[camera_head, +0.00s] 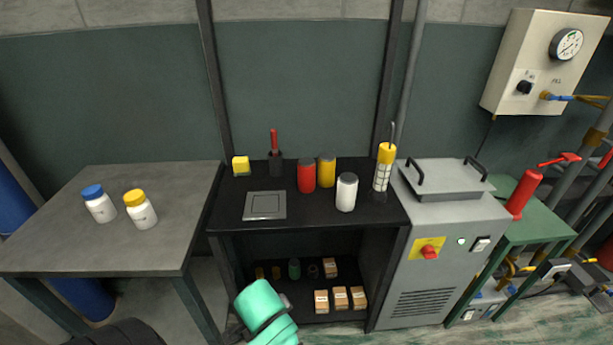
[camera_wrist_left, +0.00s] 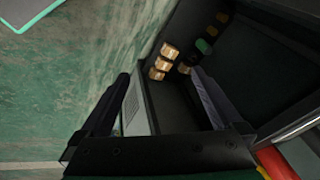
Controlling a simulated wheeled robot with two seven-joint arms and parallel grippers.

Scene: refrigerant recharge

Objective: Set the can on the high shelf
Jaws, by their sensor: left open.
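Three cans stand upright on the black top of the shelf unit (camera_head: 225,205) in the head view: a red can (camera_head: 306,176), a yellow can (camera_head: 326,171) and a white can (camera_head: 346,192) with a grey lid. I cannot tell which one the task means. On the lower shelf stands a small green container (camera_head: 294,269); a green item also shows on the shelf in the left wrist view (camera_wrist_left: 204,46). My left gripper (camera_wrist_left: 162,90) is open and empty in the left wrist view, in front of the shelf unit. My right gripper is not in view.
The top also holds a yellow block (camera_head: 240,165), a red-handled tool (camera_head: 275,155), a square plate (camera_head: 265,205) and a yellow-topped cylinder (camera_head: 385,165). Small boxes (camera_head: 340,298) sit on the lower shelf. A table (camera_head: 80,240) with two bottles stands left, a grey machine (camera_head: 440,240) right.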

